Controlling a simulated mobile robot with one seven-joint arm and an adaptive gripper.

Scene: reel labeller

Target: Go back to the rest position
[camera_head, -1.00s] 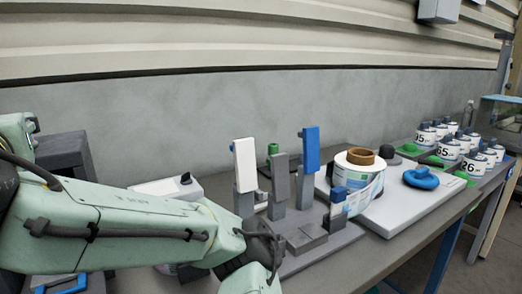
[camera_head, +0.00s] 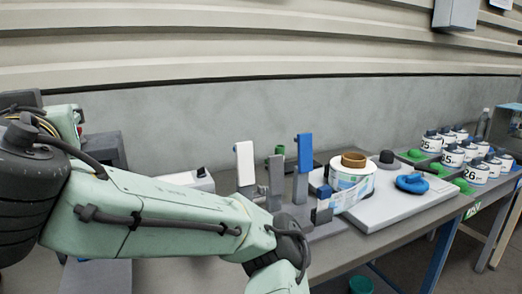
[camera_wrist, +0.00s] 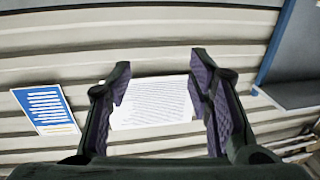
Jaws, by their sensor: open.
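My gripper (camera_wrist: 160,88) shows in the wrist view with its two dark, purple-padded fingers wide apart and nothing between them. It faces the ribbed wall, where a white printed sheet (camera_wrist: 152,102) shows behind the gap between the fingers. In the head view my pale green arm stretches across the lower left, and the gripper itself is out of the picture.
A grey bench (camera_head: 400,234) carries a fixture with white (camera_head: 244,160) and blue (camera_head: 305,153) upright paddles. A label reel (camera_head: 351,186), a blue ring (camera_head: 411,184) and several numbered jars (camera_head: 474,172) stand to the right. A blue-and-white notice (camera_wrist: 45,109) hangs on the wall.

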